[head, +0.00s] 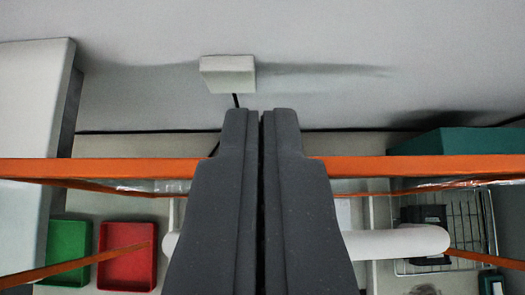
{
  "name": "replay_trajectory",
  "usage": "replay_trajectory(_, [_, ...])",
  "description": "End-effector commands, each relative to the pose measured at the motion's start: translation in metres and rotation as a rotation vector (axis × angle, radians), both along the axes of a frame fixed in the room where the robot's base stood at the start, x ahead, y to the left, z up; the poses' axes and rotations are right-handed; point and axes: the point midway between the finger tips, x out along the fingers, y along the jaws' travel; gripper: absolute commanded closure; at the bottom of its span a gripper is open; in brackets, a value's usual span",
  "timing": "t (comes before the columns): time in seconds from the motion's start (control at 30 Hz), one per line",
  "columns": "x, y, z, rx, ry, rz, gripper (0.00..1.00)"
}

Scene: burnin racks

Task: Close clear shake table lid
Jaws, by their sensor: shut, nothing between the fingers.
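My gripper (262,118) is in the middle of the head view, its two dark grey fingers pressed together with nothing between them. A long orange edge (410,167) runs across the picture behind the fingers. Thinner orange strips (70,268) slant away from it at both lower sides. They look like the frame of the clear lid, whose transparent panel barely shows. The lid seems raised; its exact angle is hard to tell. The fingers hide the middle of the orange edge, and I cannot tell whether they touch it.
A thick white rounded bar (395,243) passes behind the fingers. Green (68,250) and red (127,268) trays are at lower left, a wire rack (470,225) with a dark box at lower right. A pale block (228,74) with a cable, a white cabinet (32,120) and a teal box (460,141) are farther up.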

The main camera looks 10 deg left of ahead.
Motion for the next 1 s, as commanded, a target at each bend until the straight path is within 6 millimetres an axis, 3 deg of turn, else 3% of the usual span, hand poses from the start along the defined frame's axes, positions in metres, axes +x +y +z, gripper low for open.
replay_trajectory(0.43, [-0.021, -0.003, -0.013, 0.000, 0.005, 0.001, 1.00])
replay_trajectory(1.0, [-0.024, -0.005, -0.015, 0.000, 0.001, 0.000, 1.00])
